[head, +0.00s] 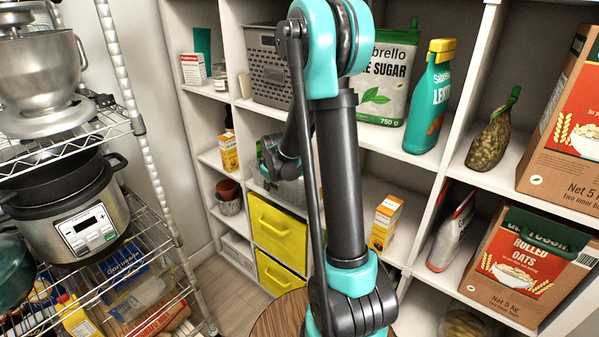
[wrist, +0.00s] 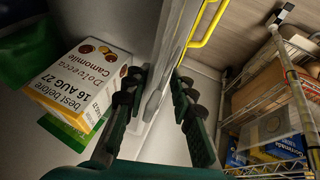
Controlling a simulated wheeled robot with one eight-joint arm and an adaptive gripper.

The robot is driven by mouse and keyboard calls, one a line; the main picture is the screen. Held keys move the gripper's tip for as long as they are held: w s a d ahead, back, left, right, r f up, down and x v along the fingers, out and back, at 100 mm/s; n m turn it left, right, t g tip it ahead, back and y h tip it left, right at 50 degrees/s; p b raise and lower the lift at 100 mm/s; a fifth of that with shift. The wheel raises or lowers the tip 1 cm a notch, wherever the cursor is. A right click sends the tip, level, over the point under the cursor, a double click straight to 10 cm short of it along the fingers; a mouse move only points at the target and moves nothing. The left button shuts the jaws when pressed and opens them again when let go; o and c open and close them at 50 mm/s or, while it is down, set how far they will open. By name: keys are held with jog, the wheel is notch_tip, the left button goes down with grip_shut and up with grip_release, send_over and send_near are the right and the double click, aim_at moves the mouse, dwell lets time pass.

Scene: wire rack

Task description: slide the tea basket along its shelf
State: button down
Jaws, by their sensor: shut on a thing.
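The tea basket (head: 289,191) is a pale, see-through bin on the shelf above the yellow drawers in the head view, partly hidden by my arm. In the wrist view its pale wall (wrist: 153,104) runs between my fingers. A white camomile tea box (wrist: 88,80) with green packaging beside it shows left of that wall. My gripper (head: 268,163) reaches in at the basket's left side in the head view. In the wrist view my gripper (wrist: 158,82) has a finger on each side of the wall and is shut on it.
Yellow drawers (head: 278,229) stand below the basket. An orange-and-white box (head: 385,222) stands to the right, behind my arm. A small yellow box (head: 228,152) stands in the compartment to the left. A wire rack (head: 120,127) with a cooker stands at the far left.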

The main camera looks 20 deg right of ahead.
jog(key=s+a, duration=0.4)
jog(key=a, duration=0.2)
jog(key=shift+s, duration=0.2)
dwell(1.6)
jog(key=shift+s+a, duration=0.1)
jog(key=shift+a, duration=0.1)
dwell(0.3)
jog(key=shift+s+a, duration=0.8)
jog(key=shift+a, duration=0.3)
jog(key=c, duration=0.9)
grip_release()
jog(key=shift+o, duration=0.2)
jog(key=v, duration=0.7)
